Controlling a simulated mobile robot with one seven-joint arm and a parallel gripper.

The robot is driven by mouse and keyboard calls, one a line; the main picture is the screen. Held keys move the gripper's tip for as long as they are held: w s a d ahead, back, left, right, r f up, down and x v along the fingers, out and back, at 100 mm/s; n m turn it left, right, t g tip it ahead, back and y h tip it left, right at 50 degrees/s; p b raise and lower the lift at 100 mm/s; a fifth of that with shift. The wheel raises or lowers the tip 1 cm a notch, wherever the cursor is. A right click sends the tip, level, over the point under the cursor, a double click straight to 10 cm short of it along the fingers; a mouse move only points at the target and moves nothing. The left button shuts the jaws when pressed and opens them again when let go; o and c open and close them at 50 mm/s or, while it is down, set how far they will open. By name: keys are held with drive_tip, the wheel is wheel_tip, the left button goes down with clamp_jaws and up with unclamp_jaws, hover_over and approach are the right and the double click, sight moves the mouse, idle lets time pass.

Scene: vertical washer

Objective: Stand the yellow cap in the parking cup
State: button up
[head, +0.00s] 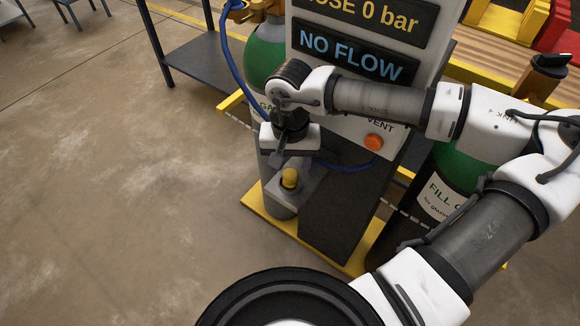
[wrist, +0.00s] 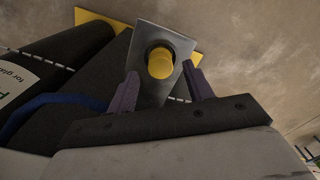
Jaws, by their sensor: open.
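The yellow cap (head: 290,178) stands upright in a dark round opening on a small grey shelf, the parking cup (head: 299,193), on the front of the panel stand. The wrist view shows the cap (wrist: 160,63) from above, inside the dark ring of the cup on a grey plate (wrist: 149,98). My gripper (head: 280,160) is above the cap and apart from it. In the wrist view my gripper's two purple-grey fingers (wrist: 163,88) are open and empty, one on each side of the plate.
The panel (head: 350,68) reads "NO FLOW" and carries an orange button (head: 374,142). Green cylinders stand at its left (head: 265,60) and right (head: 437,185). A blue hose (head: 231,60) hangs at the left. Floor on the left is clear.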

sight(290, 175)
wheel_tip(290, 175, up, 10)
drive_tip(key=shift+r+b, duration=0.2)
drive_tip(key=shift+b, duration=0.1)
drive_tip(key=shift+s, duration=0.1)
idle(0.4)
